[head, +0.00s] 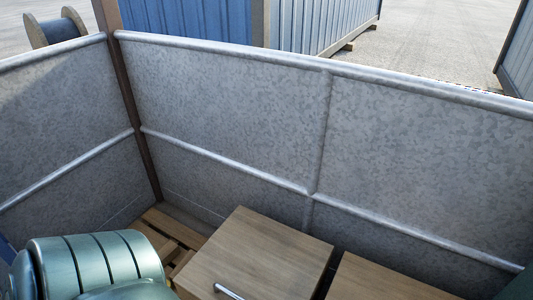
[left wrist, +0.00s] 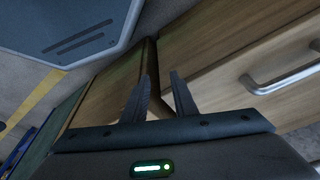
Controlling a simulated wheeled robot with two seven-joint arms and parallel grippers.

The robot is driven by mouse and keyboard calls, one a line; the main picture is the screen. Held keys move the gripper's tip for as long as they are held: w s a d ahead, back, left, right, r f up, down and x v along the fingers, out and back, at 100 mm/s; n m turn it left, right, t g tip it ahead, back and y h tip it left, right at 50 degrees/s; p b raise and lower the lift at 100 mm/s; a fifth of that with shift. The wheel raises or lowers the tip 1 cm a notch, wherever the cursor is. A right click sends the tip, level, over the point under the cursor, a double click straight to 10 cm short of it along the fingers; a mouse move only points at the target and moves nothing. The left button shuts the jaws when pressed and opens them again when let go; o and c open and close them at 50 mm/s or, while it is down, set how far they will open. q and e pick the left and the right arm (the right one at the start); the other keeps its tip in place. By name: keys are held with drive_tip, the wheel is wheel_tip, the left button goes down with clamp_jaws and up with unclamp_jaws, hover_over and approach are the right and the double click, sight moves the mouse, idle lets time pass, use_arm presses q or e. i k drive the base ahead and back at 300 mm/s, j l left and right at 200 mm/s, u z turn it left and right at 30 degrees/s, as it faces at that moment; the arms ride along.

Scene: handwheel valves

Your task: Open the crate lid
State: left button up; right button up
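A wooden crate with a flat brown lid (head: 258,248) stands at the bottom middle of the head view. A metal bar handle (head: 228,291) on it is cut off by the lower picture edge. My left gripper is outside the head view. My right gripper does not show.
A second wooden box (head: 375,281) stands to the right of the crate. A slatted pallet (head: 170,236) lies to its left. Grey metal wall panels (head: 225,105) with rails and a brown corner post (head: 132,110) close off the back. Blue containers (head: 190,20) stand beyond.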

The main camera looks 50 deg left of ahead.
sight(252, 255)
drive_tip(key=j+u, duration=0.2)
drive_tip(key=u, duration=0.15)
drive_tip(key=k+j+u, duration=0.1)
drive_tip(key=j+u, duration=0.4)
drive_tip(key=u, duration=0.2)
